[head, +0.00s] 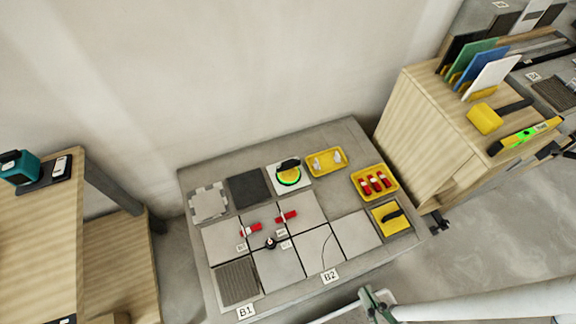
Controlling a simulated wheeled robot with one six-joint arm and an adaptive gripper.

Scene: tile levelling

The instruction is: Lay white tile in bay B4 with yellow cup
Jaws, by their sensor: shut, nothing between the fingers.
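A yellow-green round suction cup with a black handle (288,173) stands upright on the white tile (303,185), in the back row of the grey work table (190,185). I take this cup for the yellow one. The bays lie in front as a grid of pale tiles. A ribbed grey bed (237,282) fills the front-left bay. My gripper is not in view.
Two red pieces (286,216) and a dark knob (270,243) sit at tile joints. A notched plate (209,202), dark tile (249,188), yellow trays (326,161) and yellow float (391,218) line the edges. A wooden cabinet (415,130) stands close on the right.

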